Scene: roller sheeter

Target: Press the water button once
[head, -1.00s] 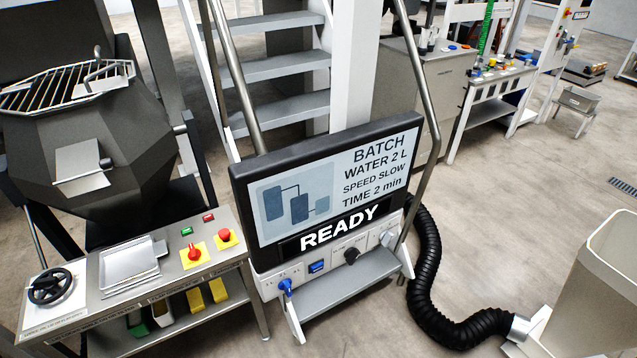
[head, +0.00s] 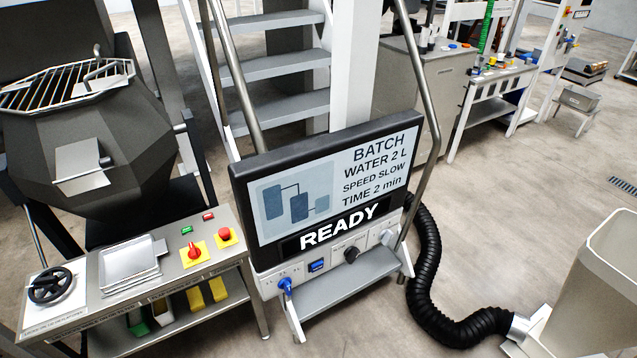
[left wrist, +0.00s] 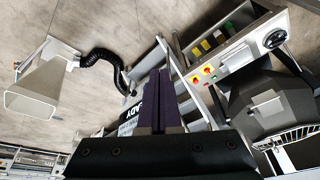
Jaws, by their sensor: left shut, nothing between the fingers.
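A rectangular blue button (head: 317,266) sits on the white control strip (head: 264,287) below the display. A blue knob (head: 285,285) is to its left and a black knob (head: 351,254) to its right. The small labels are hard to read, so I cannot be sure which control is the water button. The display (head: 330,190) reads BATCH, WATER 2 L, SPEED SLOW, TIME 2 min and READY. Neither gripper shows in the head view.
A grey step (head: 345,285) is below the strip, between steel handrails. A black hose (head: 430,270) runs to a beige hopper (head: 600,280). Floor between is clear.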

